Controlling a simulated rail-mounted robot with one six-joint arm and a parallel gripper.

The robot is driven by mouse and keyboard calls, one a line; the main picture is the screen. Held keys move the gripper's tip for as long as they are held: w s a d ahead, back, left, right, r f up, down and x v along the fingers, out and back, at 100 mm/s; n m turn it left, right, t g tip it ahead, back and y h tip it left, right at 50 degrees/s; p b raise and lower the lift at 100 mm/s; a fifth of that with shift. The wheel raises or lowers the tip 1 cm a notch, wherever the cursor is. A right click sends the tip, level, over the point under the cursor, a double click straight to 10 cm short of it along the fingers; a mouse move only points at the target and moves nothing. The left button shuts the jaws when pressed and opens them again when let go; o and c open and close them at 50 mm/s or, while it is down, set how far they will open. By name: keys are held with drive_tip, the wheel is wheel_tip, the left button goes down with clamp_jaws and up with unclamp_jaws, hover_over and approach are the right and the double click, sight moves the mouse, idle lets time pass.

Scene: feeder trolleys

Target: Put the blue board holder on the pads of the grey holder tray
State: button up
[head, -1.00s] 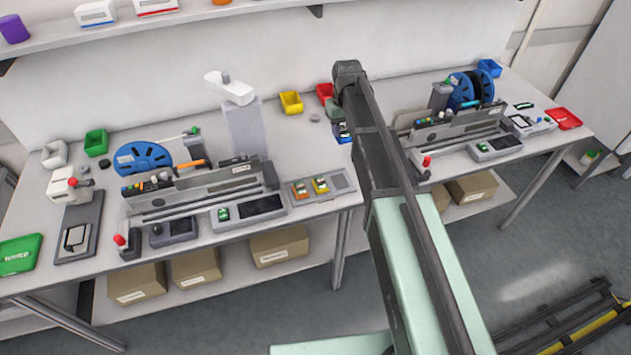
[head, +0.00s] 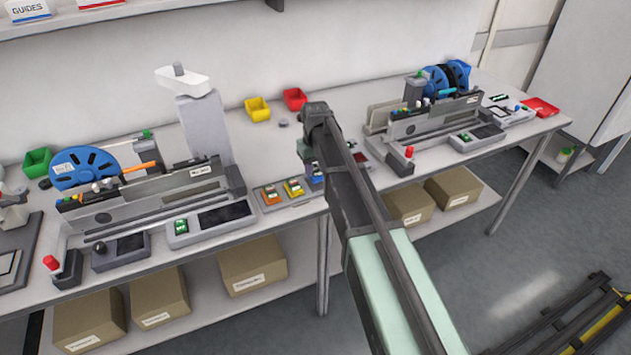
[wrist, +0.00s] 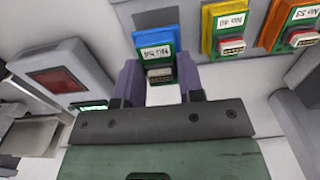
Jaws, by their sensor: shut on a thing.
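The blue board holder (wrist: 155,42) carries a green board with a white label. My gripper (wrist: 159,78) is shut on it, with a finger on each side in the wrist view. In the head view the blue holder (head: 315,176) shows just left of my arm, at the right end of the grey holder tray (head: 286,207). The tray also shows in the wrist view (wrist: 225,70). The holder is over or at the tray's end place beside the yellow holder (wrist: 228,28); whether it touches the pads I cannot tell. My arm hides most of the gripper in the head view.
An orange holder (wrist: 293,27) sits on the tray beyond the yellow one. A grey unit with a dark red screen (wrist: 57,80) stands close on the left in the wrist view. Yellow (head: 257,109) and red (head: 295,99) bins stand behind on the table.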

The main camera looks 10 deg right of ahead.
sight(315, 167)
wheel_tip(315, 167, down, 3)
drive_tip(key=shift+f+b, duration=0.1)
drive_tip(key=shift+b, duration=0.65)
drive_tip(key=shift+r, duration=0.3)
drive_tip(key=shift+f, duration=0.15)
drive_tip(key=o, duration=1)
drive_tip(key=r+p, duration=1.2)
drive_tip(key=shift+s+r+p, duration=0.2)
drive_tip(key=shift+p, duration=0.1)
drive_tip(key=s+m, duration=0.2)
drive_tip(key=s, duration=2.3)
drive_tip(key=shift+s, duration=0.2)
